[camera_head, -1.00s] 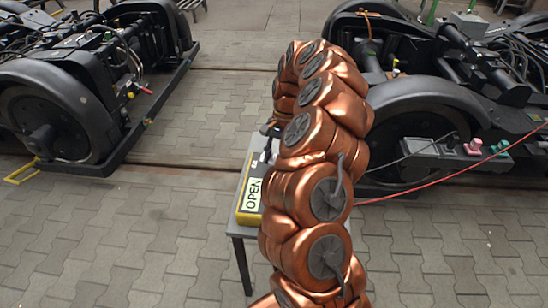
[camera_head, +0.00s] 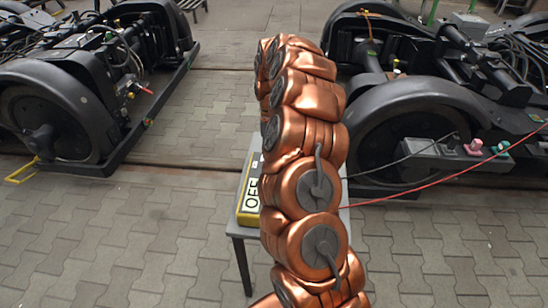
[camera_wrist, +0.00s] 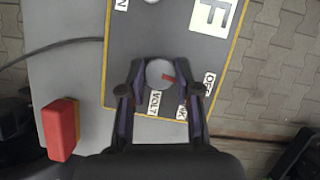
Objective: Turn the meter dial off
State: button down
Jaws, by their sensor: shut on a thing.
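The meter (camera_wrist: 135,40) is a dark grey box with a yellow edge, lying on a grey table. Its round grey dial (camera_wrist: 160,73) has a red mark pointing right, towards the OFF label (camera_wrist: 209,84). A VOLT label (camera_wrist: 154,102) sits below the dial. My gripper (camera_wrist: 160,70) has one finger on each side of the dial and is shut on it. In the head view the meter's yellow edge (camera_head: 249,219) shows left of my arm, and its display (camera_head: 252,190) reads OFF, partly hidden. My arm hides the gripper and dial there.
A red block (camera_wrist: 61,130) stands on the table (camera_wrist: 75,70) left of the meter. A dark cable (camera_wrist: 55,45) runs towards the meter. Bogies stand at left (camera_head: 95,85) and right (camera_head: 420,105). A red cable (camera_head: 440,187) crosses at right. Paved floor lies between.

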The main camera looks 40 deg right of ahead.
jog(key=shift+n+h, duration=0.3)
jog(key=shift+n, duration=0.6)
jog(key=c, duration=0.8)
grip_release()
jog(key=a+v, duration=0.1)
jog(key=v, duration=0.6)
jog(key=shift+w+d+r, duration=0.2)
jog(key=shift+d+r, duration=0.05)
jog(key=shift+d, duration=0.2)
